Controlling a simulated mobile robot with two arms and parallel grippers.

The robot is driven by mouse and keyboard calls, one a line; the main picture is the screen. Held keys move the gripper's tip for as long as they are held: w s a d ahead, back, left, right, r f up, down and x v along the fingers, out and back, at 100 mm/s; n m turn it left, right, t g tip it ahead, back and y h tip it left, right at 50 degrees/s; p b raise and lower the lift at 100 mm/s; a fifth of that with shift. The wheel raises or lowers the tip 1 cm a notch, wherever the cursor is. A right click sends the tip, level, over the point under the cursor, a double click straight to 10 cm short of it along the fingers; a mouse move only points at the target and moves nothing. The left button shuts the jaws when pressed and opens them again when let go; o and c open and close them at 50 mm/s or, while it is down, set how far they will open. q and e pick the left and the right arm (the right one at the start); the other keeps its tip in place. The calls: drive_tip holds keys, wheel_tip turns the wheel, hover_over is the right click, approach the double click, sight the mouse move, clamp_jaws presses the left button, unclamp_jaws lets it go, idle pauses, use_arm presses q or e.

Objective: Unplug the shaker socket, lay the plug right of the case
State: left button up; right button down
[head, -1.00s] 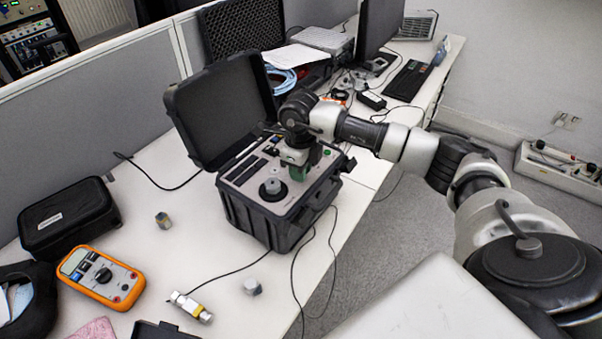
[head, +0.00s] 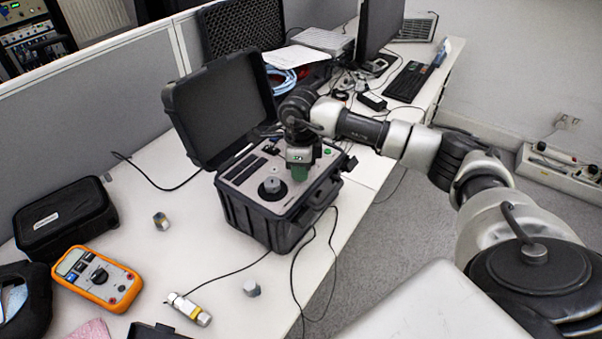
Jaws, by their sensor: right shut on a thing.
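The black case (head: 283,233) stands open on the white desk, its lid (head: 222,110) tilted back. Its grey panel carries a round shaker with a grey hex piece (head: 272,185) on top. My right gripper (head: 300,166) points down over the back right part of the panel, right of the shaker. My left gripper is not in view.
Left of the case are an orange multimeter (head: 97,279), a black pouch (head: 65,217), a brass-grey hex piece (head: 161,221) and a cabled cylinder (head: 189,309). A grey hex piece (head: 251,288) lies in front. Cables hang over the desk's edge near the case's right side.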

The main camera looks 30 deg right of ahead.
idle(0.4)
drive_tip(key=shift+n+b, duration=0.4)
drive_tip(key=shift+n, duration=0.4)
drive_tip(key=shift+n+b, duration=0.35)
drive_tip(key=shift+n, duration=0.35)
drive_tip(key=shift+n, duration=0.5)
drive_tip(key=shift+r, duration=0.75)
idle(0.4)
drive_tip(key=shift+r, duration=0.1)
drive_tip(key=shift+r+p, duration=1.2)
drive_tip(key=shift+r, duration=0.5)
